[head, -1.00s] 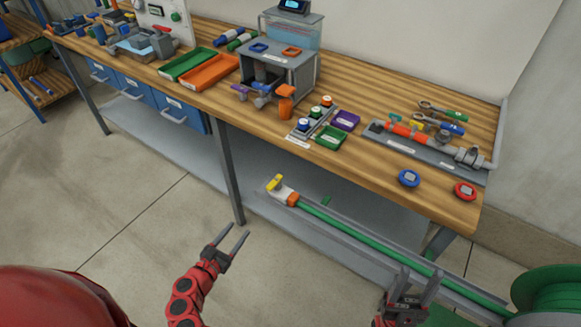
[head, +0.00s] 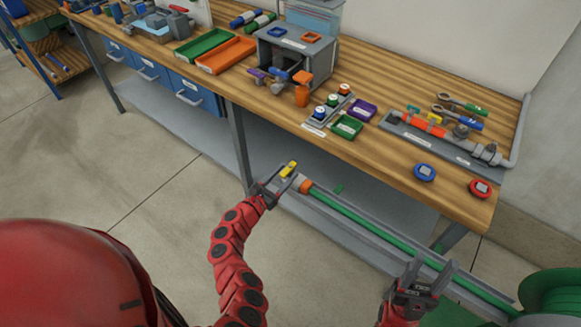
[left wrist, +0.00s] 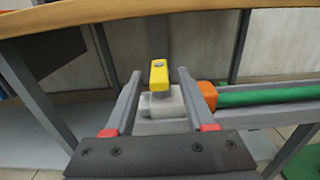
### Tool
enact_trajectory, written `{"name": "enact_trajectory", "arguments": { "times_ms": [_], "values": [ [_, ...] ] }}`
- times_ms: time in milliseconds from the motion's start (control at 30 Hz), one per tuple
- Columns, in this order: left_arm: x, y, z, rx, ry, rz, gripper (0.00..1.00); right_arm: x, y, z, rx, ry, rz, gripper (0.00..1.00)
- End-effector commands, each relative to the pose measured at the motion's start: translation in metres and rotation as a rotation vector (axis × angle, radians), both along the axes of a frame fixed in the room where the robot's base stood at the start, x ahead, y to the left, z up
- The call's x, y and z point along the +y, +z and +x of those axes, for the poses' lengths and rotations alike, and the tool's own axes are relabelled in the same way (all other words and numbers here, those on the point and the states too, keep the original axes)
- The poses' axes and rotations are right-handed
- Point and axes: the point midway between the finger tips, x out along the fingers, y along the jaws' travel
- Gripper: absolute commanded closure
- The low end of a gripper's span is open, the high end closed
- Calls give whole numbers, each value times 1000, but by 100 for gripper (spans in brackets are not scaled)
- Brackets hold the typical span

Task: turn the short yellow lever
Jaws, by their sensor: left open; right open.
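The short yellow lever (head: 289,169) sits on a grey valve body at the left end of a green hose, in front of the bench. In the left wrist view the yellow lever (left wrist: 159,74) stands above the grey valve body (left wrist: 160,103), pointing roughly toward the camera. My left gripper (head: 283,177) is open at the valve, with one finger on each side of the lever and a gap on both sides. In the head view its fingers partly hide the valve body.
The green hose (head: 365,229) runs right from an orange collar (head: 305,186) along a grey rail to a green reel (head: 553,292). The wooden bench (head: 385,165) stands behind, with trays, bottles and an orange pipe (head: 420,126) on it. Open floor lies left.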

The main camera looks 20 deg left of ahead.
Motion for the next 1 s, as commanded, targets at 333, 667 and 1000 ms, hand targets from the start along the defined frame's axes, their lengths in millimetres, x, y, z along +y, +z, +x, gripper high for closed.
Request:
{"name": "enact_trajectory", "arguments": {
  "times_ms": [333, 667, 1000],
  "values": [
    [-11, 0, 29, -1, -1, 0, 45, 0, -2, 0, 0, 0, 0, 48],
    [-11, 0, 31, 0, -1, 1, 50, 0, -2, 0, 0, 0, 0, 48],
    [-11, 0, 31, 0, 0, 1, 100, 0, -2, 0, 0, 0, 0, 48]
  ]
}}
